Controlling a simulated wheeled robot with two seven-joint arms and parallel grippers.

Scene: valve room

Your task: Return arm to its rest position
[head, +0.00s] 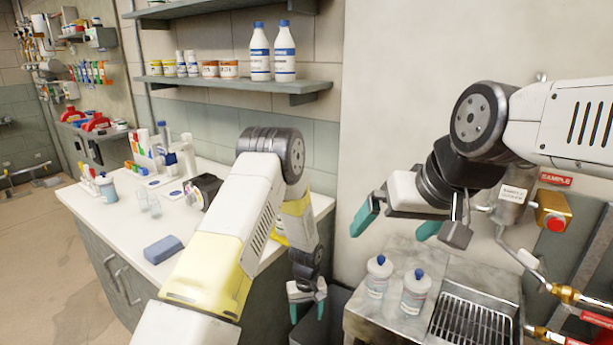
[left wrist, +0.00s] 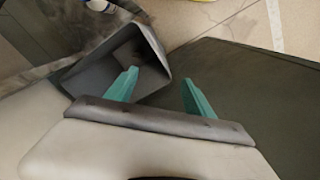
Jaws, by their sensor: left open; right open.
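My left gripper (head: 307,309) hangs low in the gap between the white counter and the metal sink unit, with teal fingertips pointing down. It is open and empty. In the left wrist view its two teal fingers (left wrist: 160,92) stand apart, with a dark grey open bin (left wrist: 152,55) beyond them. My right gripper (head: 400,222) is raised above the sink unit, open, with teal fingers spread and nothing between them. It is above and apart from two white bottles with blue caps.
The two bottles (head: 378,277) (head: 415,291) stand on the metal sink unit (head: 362,322) beside a drain grate (head: 475,325). A sample tap with a red button (head: 555,224) is at right. The white counter (head: 125,222) holds a blue sponge (head: 163,249) and labware. Shelves (head: 225,82) hang above.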

